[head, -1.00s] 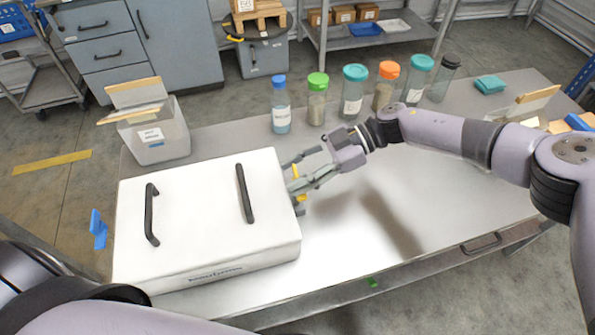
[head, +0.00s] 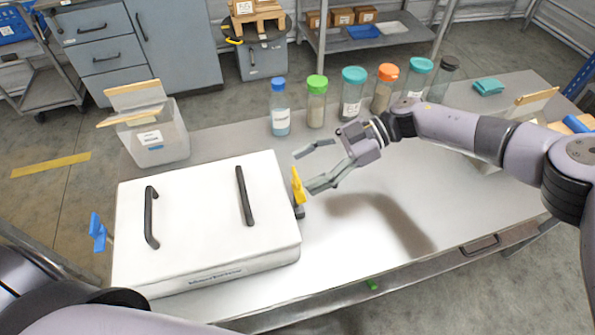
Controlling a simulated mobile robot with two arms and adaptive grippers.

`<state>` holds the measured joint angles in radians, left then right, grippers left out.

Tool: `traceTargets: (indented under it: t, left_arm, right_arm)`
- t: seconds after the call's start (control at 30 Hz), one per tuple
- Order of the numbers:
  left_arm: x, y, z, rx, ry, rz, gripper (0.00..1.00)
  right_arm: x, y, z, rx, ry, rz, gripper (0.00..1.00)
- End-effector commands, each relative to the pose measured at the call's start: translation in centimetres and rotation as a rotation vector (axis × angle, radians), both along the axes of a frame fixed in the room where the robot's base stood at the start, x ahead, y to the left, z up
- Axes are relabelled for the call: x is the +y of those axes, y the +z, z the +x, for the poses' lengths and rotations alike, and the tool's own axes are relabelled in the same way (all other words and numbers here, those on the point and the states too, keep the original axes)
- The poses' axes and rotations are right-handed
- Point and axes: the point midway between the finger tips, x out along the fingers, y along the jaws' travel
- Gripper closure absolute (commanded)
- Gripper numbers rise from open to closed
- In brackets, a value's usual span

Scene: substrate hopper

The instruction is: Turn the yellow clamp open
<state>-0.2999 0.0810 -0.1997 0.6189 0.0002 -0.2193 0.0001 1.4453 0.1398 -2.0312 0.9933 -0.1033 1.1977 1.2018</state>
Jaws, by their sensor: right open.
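The yellow clamp (head: 298,186) is on the right side of the white box (head: 205,215), near its far right corner. Its yellow lever points up, with a dark part below it. My right gripper (head: 305,171) is open and empty, just right of and above the clamp. One finger is beyond the clamp and the other ends close beside it; I cannot tell whether that finger touches it. The box has two black handles on its closed top. A blue clamp (head: 97,232) is at the box's left side. My left gripper is out of view.
Several lidded jars, one with a green lid (head: 317,85), stand along the table's back edge. A clear bin (head: 158,140) stands behind the box. A teal cloth (head: 488,87) lies at the back right. The metal table (head: 360,265) is clear right of the box.

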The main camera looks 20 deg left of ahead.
Motion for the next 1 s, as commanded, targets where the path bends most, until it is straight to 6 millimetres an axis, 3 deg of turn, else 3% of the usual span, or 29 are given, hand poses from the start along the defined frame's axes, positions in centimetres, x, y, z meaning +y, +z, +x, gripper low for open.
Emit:
traceTargets:
  t: [0.2,0.4,1.0]
  left_arm:
    - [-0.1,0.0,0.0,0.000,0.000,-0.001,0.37]
    - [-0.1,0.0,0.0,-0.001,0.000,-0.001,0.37]
    - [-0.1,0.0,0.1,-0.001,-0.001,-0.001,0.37]
  right_arm:
    - [-3.7,1.9,2.7,-0.002,-0.004,0.002,0.37]
    - [-5.8,3.0,4.1,-0.001,-0.001,0.002,0.37]
    - [-6.5,3.3,4.5,0.000,0.000,0.001,0.37]
